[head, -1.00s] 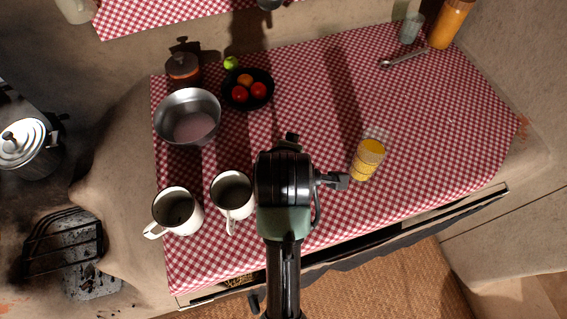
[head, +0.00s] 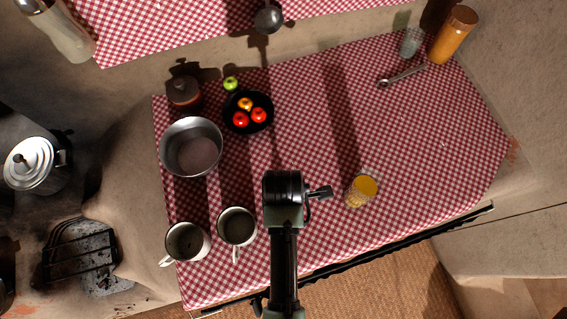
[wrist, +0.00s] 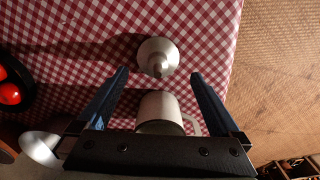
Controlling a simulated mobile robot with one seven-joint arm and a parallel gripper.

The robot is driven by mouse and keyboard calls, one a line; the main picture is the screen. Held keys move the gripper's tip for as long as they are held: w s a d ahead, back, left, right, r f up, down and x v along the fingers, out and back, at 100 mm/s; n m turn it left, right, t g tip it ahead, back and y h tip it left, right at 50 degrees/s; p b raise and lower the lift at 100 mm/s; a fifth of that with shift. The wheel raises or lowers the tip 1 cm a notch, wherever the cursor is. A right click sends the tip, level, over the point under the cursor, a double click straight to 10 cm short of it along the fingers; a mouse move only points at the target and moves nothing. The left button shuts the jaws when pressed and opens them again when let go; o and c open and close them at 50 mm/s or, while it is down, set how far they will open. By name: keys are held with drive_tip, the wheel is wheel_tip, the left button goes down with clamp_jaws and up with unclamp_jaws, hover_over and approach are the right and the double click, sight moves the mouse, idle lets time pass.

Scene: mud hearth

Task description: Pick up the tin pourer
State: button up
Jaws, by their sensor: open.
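In the wrist view, a pale metal piece with a round flared body and a short neck (wrist: 158,57), which looks like the tin pourer, stands on the checked cloth. It is just beyond my gripper (wrist: 160,74), roughly centred between the spread fingertips. The fingers are open and nothing is held; I cannot tell the remaining height. In the head view my gripper (head: 288,188) and arm cover that spot, so the pourer is hidden there.
A white mug (head: 237,227) is close left of my gripper, another mug (head: 187,242) beyond it. A metal bowl (head: 172,130) and black fruit bowl (head: 236,127) are behind. The cloth (head: 430,140) at right is largely clear.

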drive_tip(key=shift+w+d+f, duration=0.1)
drive_tip(key=shift+w+f, duration=0.05)
drive_tip(key=shift+f, duration=3.05)
drive_tip(key=c, duration=1.2)
drive_tip(key=shift+r, duration=0.1)
